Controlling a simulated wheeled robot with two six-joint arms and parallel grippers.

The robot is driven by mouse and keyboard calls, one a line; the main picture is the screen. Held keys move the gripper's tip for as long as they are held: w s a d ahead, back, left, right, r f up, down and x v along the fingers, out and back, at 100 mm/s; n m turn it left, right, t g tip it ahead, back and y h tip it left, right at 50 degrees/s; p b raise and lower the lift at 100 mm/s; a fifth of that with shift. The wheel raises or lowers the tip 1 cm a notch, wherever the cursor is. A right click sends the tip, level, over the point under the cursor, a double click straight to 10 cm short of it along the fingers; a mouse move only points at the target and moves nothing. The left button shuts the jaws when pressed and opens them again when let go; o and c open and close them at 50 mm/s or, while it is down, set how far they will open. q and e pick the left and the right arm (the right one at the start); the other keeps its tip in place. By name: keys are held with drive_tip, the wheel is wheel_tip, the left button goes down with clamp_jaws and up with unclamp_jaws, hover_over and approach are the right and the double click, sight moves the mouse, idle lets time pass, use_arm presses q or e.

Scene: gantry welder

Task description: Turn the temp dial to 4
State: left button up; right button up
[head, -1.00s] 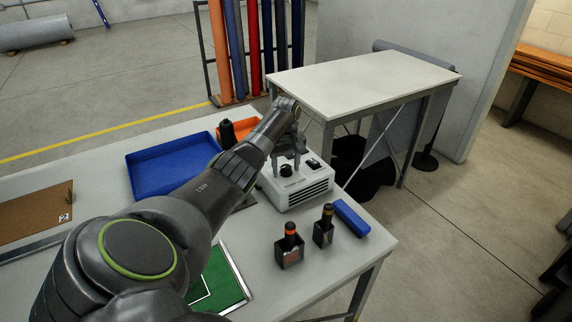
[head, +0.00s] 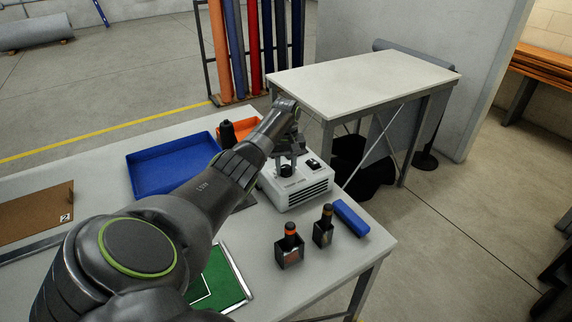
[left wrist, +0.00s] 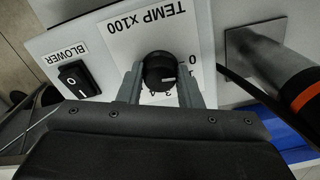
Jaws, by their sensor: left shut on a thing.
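The temp dial (left wrist: 159,72) is a black round knob on the white face of a box labelled "TEMP X100", upside down in the left wrist view. Numbers stand around it; a 0 and a 1 show at its right, and others near the fingers are partly hidden. A white mark shows on the knob's lower edge. My left gripper (left wrist: 160,85) is shut on the dial, one finger on each side. In the head view the left gripper (head: 288,160) reaches down onto the white blower box (head: 297,190). My right gripper is out of view.
A black blower switch (left wrist: 79,78) sits beside the dial. A blue tray (head: 165,165) and an orange tray (head: 243,128) lie behind my arm.

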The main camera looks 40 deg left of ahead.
use_arm(q)
drive_tip(key=m, duration=0.1)
drive_tip(key=m+p, duration=0.1)
drive_tip(key=shift+r+m, duration=0.2)
drive_tip(key=shift+m, duration=0.1)
drive_tip(key=m, duration=0.2)
drive_tip(key=shift+m+p, duration=0.3)
drive_tip(key=m, duration=0.2)
drive_tip(key=shift+m, duration=0.4)
drive_tip(key=m, duration=0.3)
drive_tip(key=shift+w+m+p, duration=0.1)
drive_tip(key=shift+m+p, duration=0.2)
drive_tip(key=m, duration=1)
drive_tip(key=shift+m+b, duration=0.3)
drive_tip(key=shift+m, duration=0.1)
drive_tip(key=o, duration=0.9)
drive_tip(key=shift+o, duration=0.4)
drive_tip(key=shift+f, duration=0.1)
